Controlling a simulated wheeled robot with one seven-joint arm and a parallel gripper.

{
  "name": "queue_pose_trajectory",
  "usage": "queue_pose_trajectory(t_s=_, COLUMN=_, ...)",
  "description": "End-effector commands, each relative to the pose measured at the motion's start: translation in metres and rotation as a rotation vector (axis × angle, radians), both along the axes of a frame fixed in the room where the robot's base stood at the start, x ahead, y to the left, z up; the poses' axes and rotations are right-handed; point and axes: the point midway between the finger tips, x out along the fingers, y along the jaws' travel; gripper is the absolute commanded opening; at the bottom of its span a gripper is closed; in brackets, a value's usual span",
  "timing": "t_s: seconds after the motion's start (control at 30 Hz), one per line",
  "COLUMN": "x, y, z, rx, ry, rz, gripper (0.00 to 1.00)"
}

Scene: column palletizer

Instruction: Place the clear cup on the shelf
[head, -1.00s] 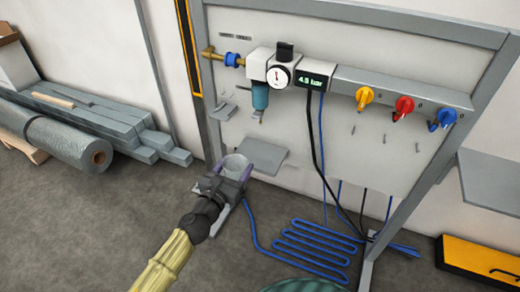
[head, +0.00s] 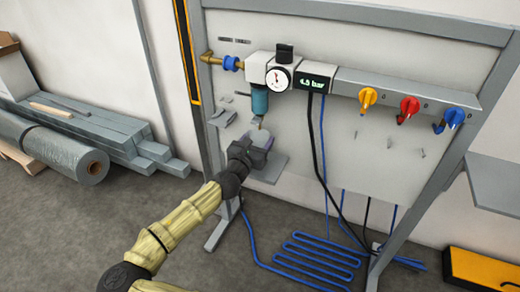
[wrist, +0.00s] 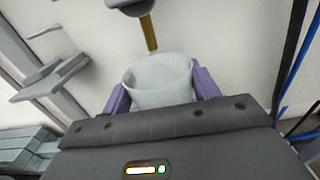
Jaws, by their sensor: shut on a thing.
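The clear cup (wrist: 162,82) is upright between the purple fingers of my gripper (wrist: 162,92) in the wrist view, and its open rim shows. My gripper (head: 260,145) is shut on the cup in the head view, where its body hides most of the cup. The grey shelf (head: 272,171) sticks out from the panel just below and behind my gripper. The cup overlaps it in the head view. I cannot tell whether the cup touches the shelf. The brass drain tube (wrist: 149,33) of the filter bowl (head: 259,101) hangs just above the cup.
Small grey brackets (head: 222,114) sit on the panel to the left. A gauge (head: 278,78) and coloured valves (head: 409,106) are above and to the right. Black and blue hoses (head: 321,150) hang right of the shelf. A blue coil (head: 318,258) lies on the floor.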

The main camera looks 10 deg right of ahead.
Motion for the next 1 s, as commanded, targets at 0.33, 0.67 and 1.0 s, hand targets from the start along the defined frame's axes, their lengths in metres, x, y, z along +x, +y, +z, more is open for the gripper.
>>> queue_pose_trajectory(t_s=0.33, x=0.009, y=-0.011, z=-0.001, rx=0.000, ry=-0.001, rz=-0.006, gripper=0.35)
queue_pose_trajectory(t_s=0.67, x=0.007, y=-0.007, z=-0.036, rx=-0.001, ry=0.000, rz=-0.002, gripper=0.35)
queue_pose_trajectory(t_s=1.0, x=0.007, y=-0.007, z=-0.036, rx=-0.001, ry=0.001, rz=-0.002, gripper=0.72)
